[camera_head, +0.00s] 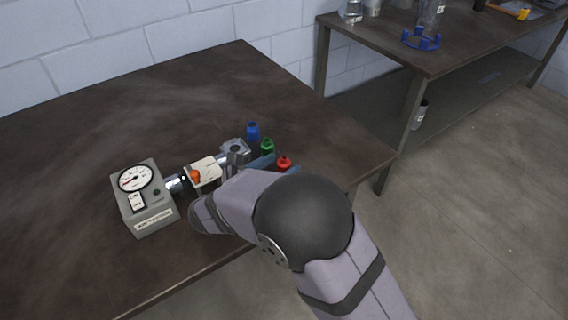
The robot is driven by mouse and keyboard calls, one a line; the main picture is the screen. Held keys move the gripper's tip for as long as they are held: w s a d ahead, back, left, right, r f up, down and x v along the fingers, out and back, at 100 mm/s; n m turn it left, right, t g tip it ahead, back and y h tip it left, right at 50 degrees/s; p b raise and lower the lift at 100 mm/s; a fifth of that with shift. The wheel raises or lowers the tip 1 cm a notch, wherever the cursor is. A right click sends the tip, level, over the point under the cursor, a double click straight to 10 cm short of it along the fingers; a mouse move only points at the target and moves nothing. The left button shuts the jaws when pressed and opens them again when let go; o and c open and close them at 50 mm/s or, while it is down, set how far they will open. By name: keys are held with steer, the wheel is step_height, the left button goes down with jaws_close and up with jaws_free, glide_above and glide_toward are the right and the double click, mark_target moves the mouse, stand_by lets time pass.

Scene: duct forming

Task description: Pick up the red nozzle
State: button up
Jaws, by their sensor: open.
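The red nozzle (284,163) stands upright on the table, just beyond the upper edge of my arm. It is the nearest in a short row, with the green nozzle (267,147) and the blue nozzle (253,131) behind it. My arm reaches in from the lower right and bends left over the table's front edge. Its forearm and wrist lie just in front of the red nozzle. My gripper is hidden behind the arm, so its jaws and their distance from the nozzle cannot be seen.
A grey gauge box (150,212) stands on the dark table (90,110) at left. A duct assembly (205,170) runs from it to a grey metal block (236,150) beside the nozzles. A blue-grey piece (262,161) lies by the red nozzle. The table's back is clear.

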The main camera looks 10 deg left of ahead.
steer(key=shift+x, duration=1.15)
steer(key=shift+c, duration=0.5)
steer(key=c, duration=1)
steer(key=shift+r, duration=0.1)
